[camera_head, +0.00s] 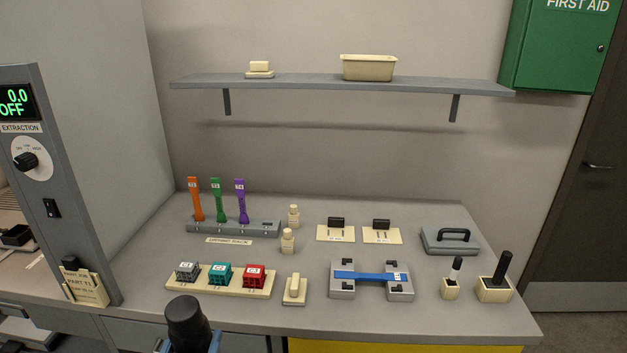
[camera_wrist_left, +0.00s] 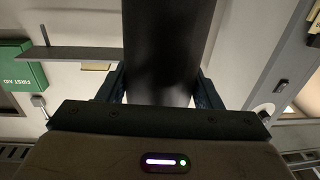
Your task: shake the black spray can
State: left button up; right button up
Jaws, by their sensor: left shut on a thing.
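The black spray can (camera_head: 187,318) is in my left gripper (camera_head: 188,346), at the bottom edge of the head view. It stands up in front of the bench, tilted slightly, with its rounded top showing and its lower part cut off by the frame. In the left wrist view the can's dark body (camera_wrist_left: 167,50) fills the space between the two fingers of the left gripper (camera_wrist_left: 161,92), which are shut on it. Its ends are out of that view. My right gripper is in neither view.
The grey bench (camera_head: 330,210) behind the can holds a rack with coloured strips (camera_head: 233,230), a tray of coloured cubes (camera_head: 220,287), a blue-barred fixture (camera_head: 371,276) and a lidded grey block (camera_head: 450,240). A control panel (camera_head: 60,180) stands at left. A shelf (camera_head: 310,83) hangs above.

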pick_arm(q)
jog(key=f, duration=0.6)
jog(key=shift+w+d+f, duration=0.1)
jog(key=shift+d+f, duration=0.2)
jog(key=shift+d, duration=0.05)
jog(key=r, duration=0.7)
jog(key=shift+a+r, duration=0.15)
jog(key=shift+a, duration=0.1)
jog(key=shift+d, duration=0.1)
notch_tip(320, 180, down, 7)
jog(key=shift+d+f, duration=0.15)
jog(key=shift+f, duration=0.05)
jog(key=shift+a+r, duration=0.2)
jog(key=shift+d, duration=0.1)
